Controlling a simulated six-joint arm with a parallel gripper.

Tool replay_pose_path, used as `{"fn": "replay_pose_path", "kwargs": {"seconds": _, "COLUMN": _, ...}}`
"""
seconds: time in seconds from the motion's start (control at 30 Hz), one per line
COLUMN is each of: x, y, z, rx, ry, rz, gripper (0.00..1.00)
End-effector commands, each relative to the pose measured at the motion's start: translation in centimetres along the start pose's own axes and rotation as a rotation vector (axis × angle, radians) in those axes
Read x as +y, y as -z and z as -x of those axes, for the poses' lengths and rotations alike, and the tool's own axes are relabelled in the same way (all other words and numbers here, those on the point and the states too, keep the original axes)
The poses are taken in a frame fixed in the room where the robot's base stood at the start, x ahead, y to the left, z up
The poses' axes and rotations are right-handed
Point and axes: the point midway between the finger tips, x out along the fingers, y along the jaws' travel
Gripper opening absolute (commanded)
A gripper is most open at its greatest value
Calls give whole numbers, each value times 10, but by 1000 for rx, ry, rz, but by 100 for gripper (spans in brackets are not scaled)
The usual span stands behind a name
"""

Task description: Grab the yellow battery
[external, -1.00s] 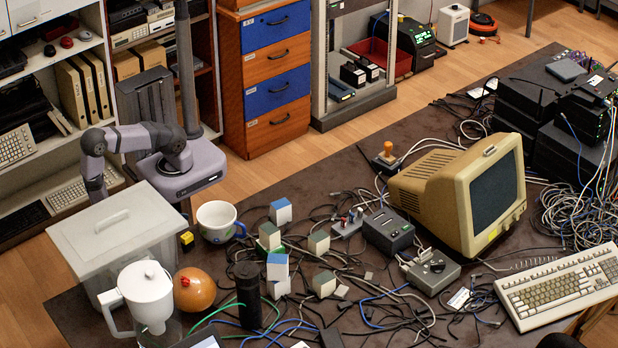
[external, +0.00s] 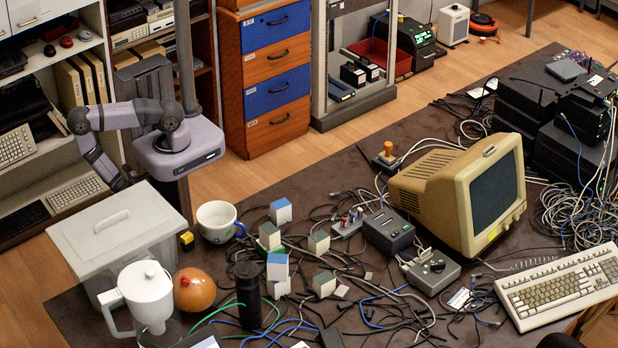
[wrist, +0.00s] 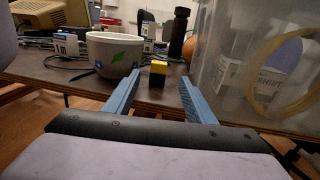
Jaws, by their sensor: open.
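The yellow battery (external: 187,240) is a small yellow block with dark parts at the table's edge, between the white mug (external: 217,221) and the clear bin (external: 88,262). Nothing is held. In the external view I cannot make out the fingers.
In the wrist view the mug (wrist: 112,52) is close beyond the left finger and the clear bin (wrist: 235,85) close by the right one. An orange ball (external: 194,290), a white pitcher (external: 147,295), small blocks and many cables lie farther along the table.

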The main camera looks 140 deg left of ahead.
Motion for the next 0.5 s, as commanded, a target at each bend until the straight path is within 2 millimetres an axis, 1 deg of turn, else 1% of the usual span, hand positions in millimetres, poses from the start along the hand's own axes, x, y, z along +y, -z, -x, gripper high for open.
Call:
{"fn": "replay_pose_path", "kwargs": {"seconds": 0.3, "x": 2, "y": -1, "z": -18, "rx": -1, "ry": -7, "rz": -2, "gripper": 50}}
{"fn": "replay_pose_path", "kwargs": {"seconds": 0.5, "x": 1, "y": 0, "z": -21, "rx": 0, "ry": -5, "rz": -1, "gripper": 50}}
